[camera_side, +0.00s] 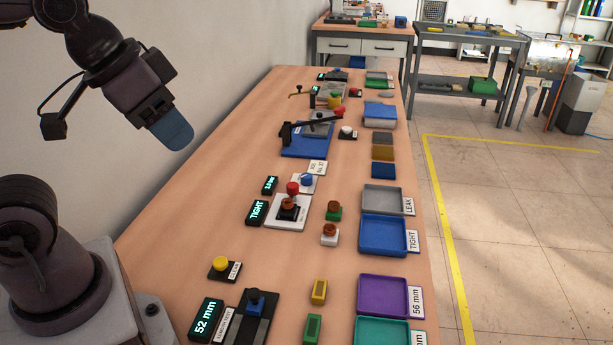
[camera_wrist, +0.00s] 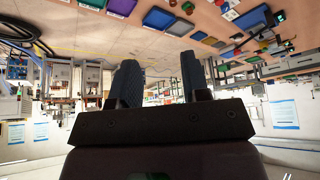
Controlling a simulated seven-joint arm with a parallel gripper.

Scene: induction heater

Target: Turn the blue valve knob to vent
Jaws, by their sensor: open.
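The small blue valve knob (camera_side: 307,179) sits on a white plate in the middle of the bench in the side view. A printed label (camera_side: 317,167) stands just behind it, too small to read surely. My gripper (camera_side: 172,130) hangs in the air at the upper left, well above and to the left of the knob, empty. In the wrist view its two dark blue fingers (camera_wrist: 157,75) stand apart with nothing between them. I cannot pick out the knob in the wrist view.
A red-topped fixture (camera_side: 291,200) stands right in front of the knob, with a display (camera_side: 257,212) reading TIGHT beside it. A blue-based clamp (camera_side: 306,141) with a black arm is behind. Grey (camera_side: 382,199) and blue (camera_side: 382,236) trays lie to the right.

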